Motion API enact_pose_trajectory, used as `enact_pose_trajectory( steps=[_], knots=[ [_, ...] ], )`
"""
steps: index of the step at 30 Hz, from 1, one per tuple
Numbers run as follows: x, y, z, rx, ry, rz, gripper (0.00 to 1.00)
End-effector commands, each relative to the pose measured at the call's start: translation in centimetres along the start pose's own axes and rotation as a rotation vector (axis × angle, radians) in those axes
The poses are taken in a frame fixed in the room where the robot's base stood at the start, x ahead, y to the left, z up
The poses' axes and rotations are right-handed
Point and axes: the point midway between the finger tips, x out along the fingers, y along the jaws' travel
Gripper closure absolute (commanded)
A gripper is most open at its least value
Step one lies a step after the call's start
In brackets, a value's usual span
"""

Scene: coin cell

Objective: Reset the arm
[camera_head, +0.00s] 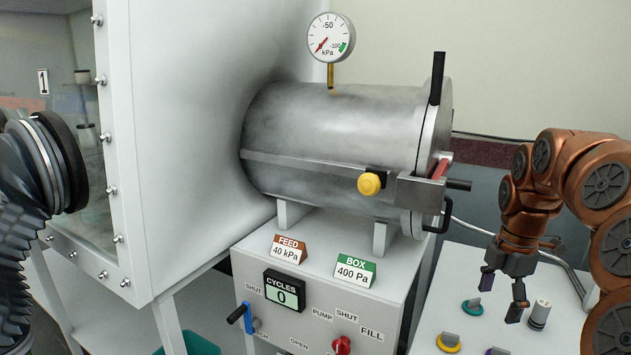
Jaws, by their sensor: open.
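My gripper (501,298) hangs at the lower right on my copper-coloured arm. Its two dark fingers are apart and point down, with nothing seen between them. It is above or in front of a light panel that bears small round items. A teal ring-shaped item (472,307) is left of the fingers. A grey cylinder (540,312) stands just right of them. I cannot tell the exact height of the fingers over the panel.
A metal chamber (320,130) with a yellow knob (369,184) juts from a white box wall (200,130). A pressure gauge (331,38) stands above.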

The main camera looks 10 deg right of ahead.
Motion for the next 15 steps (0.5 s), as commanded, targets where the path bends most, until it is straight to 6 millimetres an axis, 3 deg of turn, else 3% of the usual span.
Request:
enact_pose_trajectory(
  steps=[8,15],
  knots=[
    [-2.1,-2.9,-8.8,0.229,0.001,-0.018,0.20],
    [-2.5,-8.2,-15.8,0.537,-0.015,-0.052,0.20]
  ],
)
